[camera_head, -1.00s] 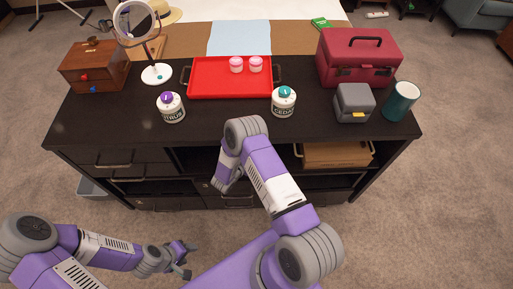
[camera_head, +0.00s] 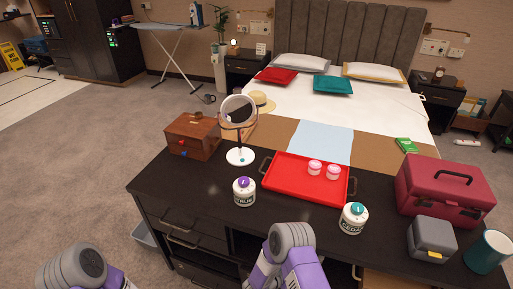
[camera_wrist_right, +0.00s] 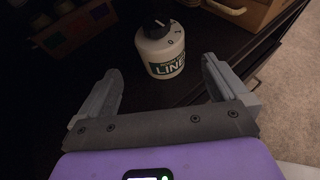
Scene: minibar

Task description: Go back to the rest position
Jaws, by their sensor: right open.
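My right gripper (camera_wrist_right: 161,66) shows in the right wrist view with its two grey fingers spread wide. A white jar (camera_wrist_right: 163,54) with a black lid and a "LINE..." label stands just past the fingertips, with dark gaps between it and both fingers. In the head view, my right arm (camera_head: 290,250) rises at the front edge of the dark minibar counter (camera_head: 205,205), and its gripper is hidden. My left arm (camera_head: 78,268) shows only at the bottom left corner, and its gripper is out of the picture.
On the counter are a red tray (camera_head: 285,189) with two pink-lidded jars, a purple-lidded jar (camera_head: 244,193), a teal-lidded jar (camera_head: 353,220), a mirror (camera_head: 240,156), a wooden box (camera_head: 190,139), a maroon case (camera_head: 440,192), a grey box (camera_head: 431,240) and a teal cup (camera_head: 488,252). Carpet is clear at left.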

